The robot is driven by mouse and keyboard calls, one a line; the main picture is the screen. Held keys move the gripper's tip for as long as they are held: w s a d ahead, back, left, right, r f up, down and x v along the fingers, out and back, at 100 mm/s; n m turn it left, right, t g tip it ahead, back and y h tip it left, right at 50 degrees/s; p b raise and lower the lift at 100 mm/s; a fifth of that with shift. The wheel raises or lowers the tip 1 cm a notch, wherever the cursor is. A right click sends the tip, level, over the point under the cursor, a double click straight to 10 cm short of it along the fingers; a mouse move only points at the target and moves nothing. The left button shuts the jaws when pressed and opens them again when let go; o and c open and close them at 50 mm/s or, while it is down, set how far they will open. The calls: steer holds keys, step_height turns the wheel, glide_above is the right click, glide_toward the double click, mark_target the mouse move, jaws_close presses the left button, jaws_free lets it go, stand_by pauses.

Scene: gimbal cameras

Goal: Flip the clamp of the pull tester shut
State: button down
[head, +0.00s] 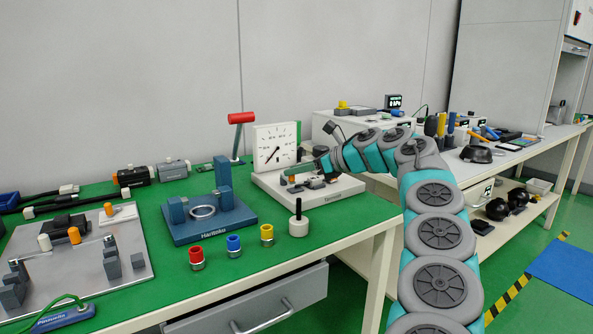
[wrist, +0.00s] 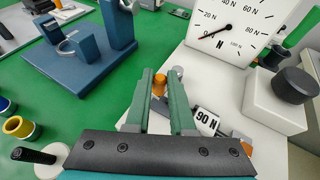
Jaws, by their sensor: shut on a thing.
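The pull tester has a pale base (head: 345,188) and a white dial gauge (head: 275,146). The dial also fills the upper right of the wrist view (wrist: 240,28), its needle near the low end. The clamp's orange part (wrist: 160,84) shows between my green fingertips, with a grey round piece (wrist: 178,72) just beyond. My gripper (wrist: 169,82) is over the tester base, in front of the dial, shut on the clamp's orange part. In the head view my gripper (head: 295,170) reaches in from the right. The fingers hide much of the clamp, so its angle is unclear.
A blue fixture (head: 210,218) with a ring stands left of the tester. Red, blue and yellow cups (head: 233,245) and a white piece with a black handle (head: 298,222) stand in front. A red-handled lever (head: 240,118) rises behind. A "90 N" label (wrist: 207,121) sits beside my fingers.

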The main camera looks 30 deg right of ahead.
steer(key=c, duration=0.8)
jaws_free()
steer(key=shift+o, duration=0.2)
steer(key=v, duration=0.7)
steer(key=shift+s, duration=0.35)
steer(key=shift+d, duration=0.15)
